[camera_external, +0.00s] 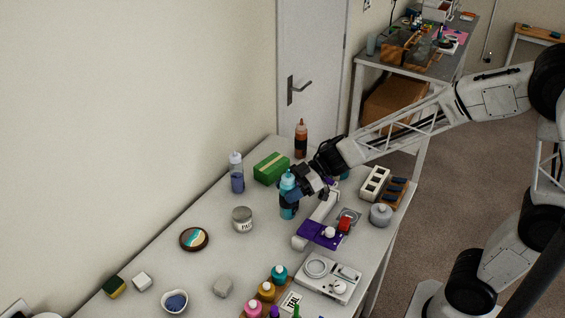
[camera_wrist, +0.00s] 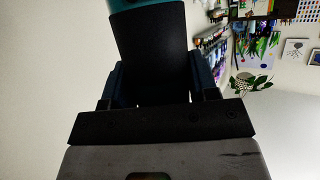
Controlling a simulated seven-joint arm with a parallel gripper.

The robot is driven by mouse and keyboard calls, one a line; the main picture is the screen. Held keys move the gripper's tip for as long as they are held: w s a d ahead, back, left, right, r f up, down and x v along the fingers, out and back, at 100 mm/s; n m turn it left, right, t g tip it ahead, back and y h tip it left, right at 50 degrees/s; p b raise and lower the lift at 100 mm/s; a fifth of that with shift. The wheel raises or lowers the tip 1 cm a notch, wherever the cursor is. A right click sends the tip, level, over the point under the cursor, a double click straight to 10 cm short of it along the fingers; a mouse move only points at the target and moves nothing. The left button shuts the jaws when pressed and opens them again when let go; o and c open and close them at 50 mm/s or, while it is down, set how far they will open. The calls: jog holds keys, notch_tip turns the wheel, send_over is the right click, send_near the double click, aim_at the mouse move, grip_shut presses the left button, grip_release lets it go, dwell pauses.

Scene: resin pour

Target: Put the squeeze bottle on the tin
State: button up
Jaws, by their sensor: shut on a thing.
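A teal squeeze bottle (camera_external: 287,183) with a dark band stands upright in the external view, right of the tin. My gripper (camera_external: 293,196) is shut on it around the dark band. Whether its base touches the table or is slightly raised I cannot tell. In the wrist view the bottle (camera_wrist: 150,45) fills the space between the fingers of my gripper (camera_wrist: 152,85), with teal at the top edge. The tin (camera_external: 242,219) is a short silver-grey can with a pale label, upright on the table with nothing on top.
A green box (camera_external: 271,168), a blue-filled bottle (camera_external: 237,178) and an amber bottle (camera_external: 301,140) stand behind. A round painted coaster (camera_external: 194,239) lies left of the tin. The table between tin and bottle is clear.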

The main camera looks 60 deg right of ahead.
jog(key=w+a+f, duration=0.1)
jog(key=w+a, duration=0.1)
jog(key=w, duration=1.4)
jog(key=shift+a+f, duration=0.25)
jog(key=shift+a, duration=0.15)
jog(key=shift+s, duration=0.1)
jog(key=shift+f, duration=1.75)
jog(key=shift+f, duration=0.15)
jog(key=o, duration=1.1)
